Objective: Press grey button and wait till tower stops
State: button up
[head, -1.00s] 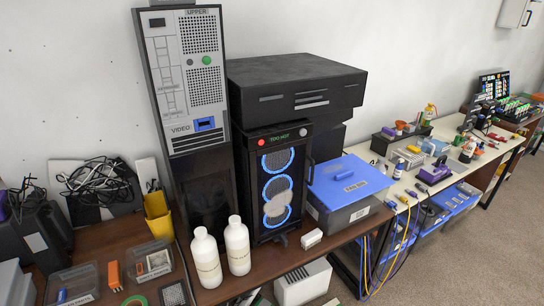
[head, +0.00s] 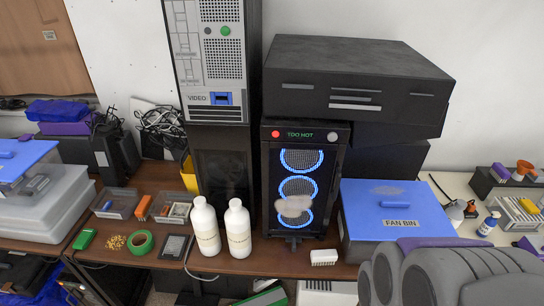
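A black tower (head: 268,185) with three blue-lit fans (head: 298,188) stands on the brown table. Its top strip has a red button (head: 275,134), a "TOO HOT" sign (head: 300,134) and a grey button (head: 332,136). A pale blurred shape (head: 293,206) covers part of the lowest fan. A taller tower (head: 205,60) at left has a dark grey button (head: 208,30) beside a green one (head: 225,31). Whether the fans are turning cannot be told. Large grey rounded parts, seemingly my arm, fill the bottom right; no gripper fingertips show, and nothing touches the buttons.
Two white bottles (head: 206,228) (head: 238,228) stand before the towers. A blue-lidded fan bin (head: 390,195) is at right. A black case (head: 355,62) overhangs the fan tower. A small white block (head: 323,257), green tape (head: 140,242) and small trays lie along the table.

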aim_at(332, 137)
jog(key=i+l+u, duration=0.1)
jog(key=l+u, duration=0.4)
jog(key=l, duration=0.3)
jog(key=l+u, duration=0.5)
jog(key=l, duration=0.35)
